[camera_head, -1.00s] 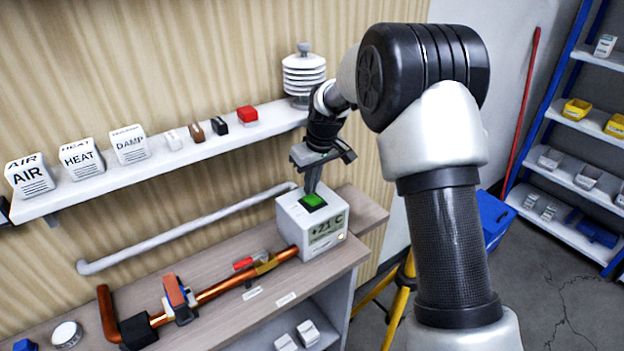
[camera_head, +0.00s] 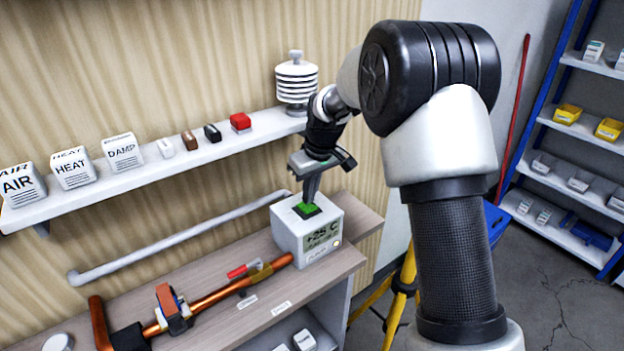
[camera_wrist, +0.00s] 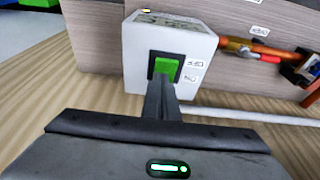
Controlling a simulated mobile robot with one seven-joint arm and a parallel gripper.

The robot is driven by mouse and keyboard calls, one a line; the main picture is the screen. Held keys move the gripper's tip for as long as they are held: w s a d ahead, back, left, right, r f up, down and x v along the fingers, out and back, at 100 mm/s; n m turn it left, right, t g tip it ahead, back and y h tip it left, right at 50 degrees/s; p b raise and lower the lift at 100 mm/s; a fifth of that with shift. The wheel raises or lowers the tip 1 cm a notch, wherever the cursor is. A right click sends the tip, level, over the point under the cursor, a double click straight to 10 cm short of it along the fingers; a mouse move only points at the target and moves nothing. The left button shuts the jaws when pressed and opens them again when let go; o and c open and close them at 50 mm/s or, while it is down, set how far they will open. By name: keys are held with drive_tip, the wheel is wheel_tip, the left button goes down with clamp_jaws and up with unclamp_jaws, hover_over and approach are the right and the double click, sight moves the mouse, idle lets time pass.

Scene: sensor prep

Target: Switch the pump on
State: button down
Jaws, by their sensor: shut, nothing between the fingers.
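The pump unit is a white box (camera_head: 292,238) on the wooden bench, with a display (camera_head: 322,236) that seems to read about +25 C and a small pale lamp (camera_head: 337,243) on its front. A green rocker switch (camera_head: 304,209) in a dark frame is on its top; it also shows in the wrist view (camera_wrist: 166,67). My gripper (camera_head: 311,198) points down with its fingers together and empty. The fingertips are at the edge of the green switch, overlapping it in the wrist view (camera_wrist: 160,82). I cannot tell whether they press it.
A copper pipe (camera_head: 213,305) with a red-handled valve (camera_head: 245,269) runs left from the box. A shelf (camera_head: 130,180) above holds labelled blocks, small coloured blocks and a white louvred shield (camera_head: 296,80). A pale rail (camera_head: 170,243) runs along the wall behind.

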drive_tip(key=v, duration=1.7)
drive_tip(key=s+d+r+m+t+p, duration=0.1)
drive_tip(key=s+d+r+m, duration=0.2)
drive_tip(key=s, duration=0.5)
drive_tip(key=s+d+r+t+p, duration=0.1)
drive_tip(key=s+d+r, duration=0.2)
drive_tip(key=s+r, duration=0.3)
drive_tip(key=s+d+f+m, duration=0.1)
drive_tip(key=s+f+m, duration=0.1)
drive_tip(key=s, duration=0.6)
drive_tip(key=s+d+f+m+t+h+p, duration=0.1)
drive_tip(key=s+d+f, duration=0.1)
drive_tip(key=s, duration=0.6)
drive_tip(key=shift+s+d+f+m+h, duration=0.3)
drive_tip(key=shift+f+m, duration=0.1)
drive_tip(key=shift+f, duration=0.1)
